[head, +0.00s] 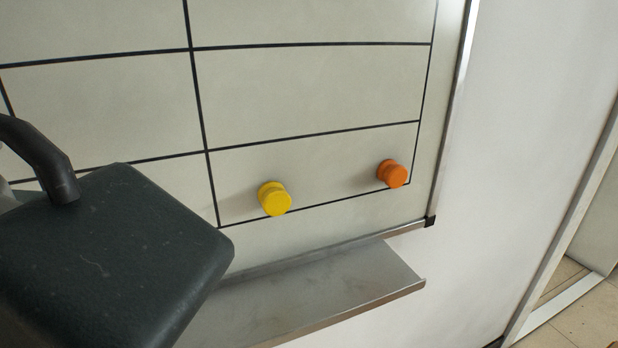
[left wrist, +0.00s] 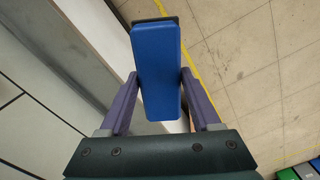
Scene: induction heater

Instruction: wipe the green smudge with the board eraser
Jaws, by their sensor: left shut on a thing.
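The board eraser (left wrist: 156,48) is a blue block with a dark edge at its far end. In the left wrist view my left gripper (left wrist: 159,76) is shut on it, one purple finger on each side. The eraser looks clear of the floor, with the board to its left. In the head view a dark block, which seems to be part of my left arm, covers the lower left of the whiteboard (head: 310,95). The gripper's fingers and the eraser do not show there. I see no green smudge in either view. My right gripper is not in view.
A yellow magnet (head: 274,199) and an orange magnet (head: 392,173) stick out from the board's lower right. A metal tray (head: 330,290) juts out below the board. Plain white wall (head: 510,150) lies to the right. Tiled floor (left wrist: 265,70) shows in the left wrist view.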

